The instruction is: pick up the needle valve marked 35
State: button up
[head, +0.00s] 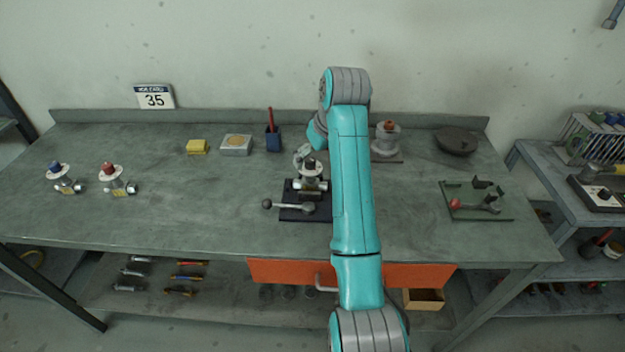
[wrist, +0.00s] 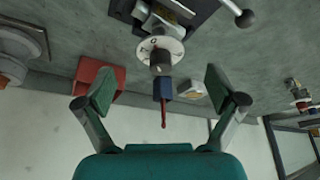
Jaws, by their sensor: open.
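A grey-knobbed valve with a white dial plate (head: 312,170) stands upright in a black clamp base (head: 290,212) at the table's middle. In the head view my arm partly hides this area.
A blue cup (head: 273,142) with a red stick stands behind the clamped valve. A red box (wrist: 97,72) shows in the wrist view. The table's left middle is clear.

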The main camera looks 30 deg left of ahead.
aim_at(310, 168)
jog(key=shift+x, duration=3.55)
jog(key=shift+w+a+r, duration=0.1)
jog(key=shift+a+r, duration=0.05)
jog(key=shift+a, duration=0.05)
grip_shut()
